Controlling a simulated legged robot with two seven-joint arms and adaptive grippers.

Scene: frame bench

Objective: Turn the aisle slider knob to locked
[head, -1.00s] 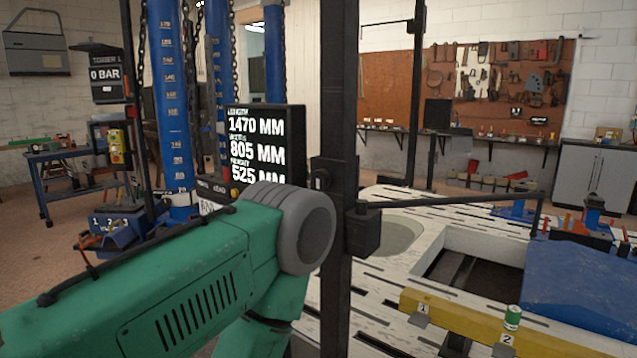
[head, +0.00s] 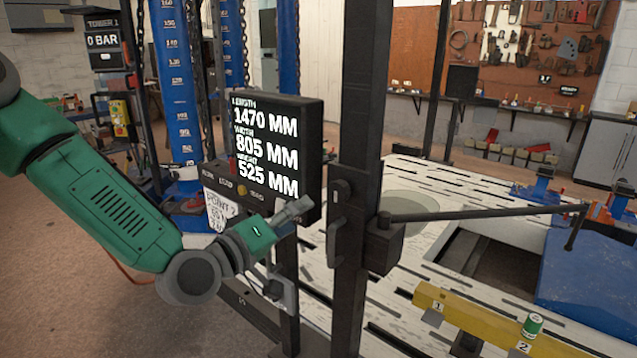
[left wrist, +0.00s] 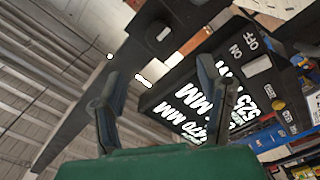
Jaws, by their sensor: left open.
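A dark upright post (head: 357,150) stands right of my left gripper in the head view. A dark block (head: 383,248) with a small round cap on top is on it, and a rod runs right from the block. A small fitting (head: 341,190) and a handle (head: 337,228) are on the post's near face. I cannot tell which part is the aisle slider knob, and no locked marking is readable. My left gripper (head: 300,252) is open and empty, left of the post and apart from it. In the left wrist view its spread fingers (left wrist: 160,68) show nothing between them. My right gripper is not in view.
The display box (head: 278,150) reading 1470, 805 and 525 MM stands close behind my left gripper. A slotted pale bench (head: 400,315) with a yellow bar (head: 470,318) and a green can (head: 532,325) lies right. Blue columns (head: 177,80) stand behind. Open floor is at lower left.

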